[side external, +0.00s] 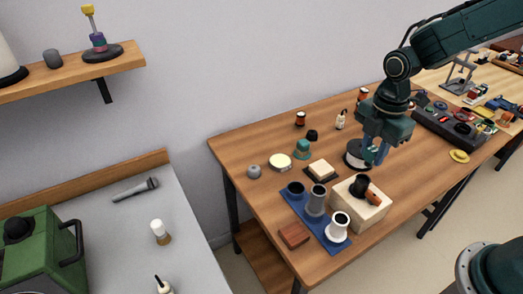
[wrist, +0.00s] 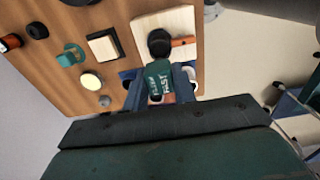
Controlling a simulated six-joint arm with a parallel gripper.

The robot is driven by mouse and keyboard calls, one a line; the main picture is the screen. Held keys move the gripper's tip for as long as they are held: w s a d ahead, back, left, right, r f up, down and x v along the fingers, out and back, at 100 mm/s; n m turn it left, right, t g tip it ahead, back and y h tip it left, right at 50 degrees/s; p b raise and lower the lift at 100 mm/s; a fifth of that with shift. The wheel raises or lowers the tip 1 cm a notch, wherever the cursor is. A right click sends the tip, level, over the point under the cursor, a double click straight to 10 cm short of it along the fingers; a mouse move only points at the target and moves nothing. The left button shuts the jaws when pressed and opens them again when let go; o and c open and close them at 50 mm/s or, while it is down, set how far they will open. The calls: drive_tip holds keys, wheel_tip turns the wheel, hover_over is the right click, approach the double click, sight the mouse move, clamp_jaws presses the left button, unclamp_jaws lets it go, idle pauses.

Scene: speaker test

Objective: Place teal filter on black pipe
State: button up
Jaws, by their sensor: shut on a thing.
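My gripper (side external: 375,154) is above the table in the side external view, pointing down, beyond the wooden block. In the wrist view, its blue fingers (wrist: 160,76) are shut on the teal filter (wrist: 158,85), which has white lettering. The filter is hard to make out in the side external view. The black pipe (side external: 295,189) stands upright on the blue mat (side external: 333,244), at the far left of a row with a grey pipe (side external: 316,201) and a white pipe (side external: 339,225). The filter is apart from the black pipe.
A wooden block (side external: 347,211) with a black-and-orange item on it stands beside the mat. A cream square pad (side external: 321,170), another teal piece (side external: 303,149), a cream disc (side external: 280,162) and a red-brown block (side external: 294,235) are nearby. A black roll stands near my gripper.

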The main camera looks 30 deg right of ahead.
sight(369, 164)
drive_tip(key=shift+f, duration=0.1)
drive_tip(key=shift+f, duration=2.05)
drive_tip(key=shift+f, duration=0.15)
drive_tip(key=o, duration=0.9)
drive_tip(key=shift+o, duration=0.2)
wheel_tip(369, 164, up, 12)
drive_tip(key=shift+r, duration=0.2)
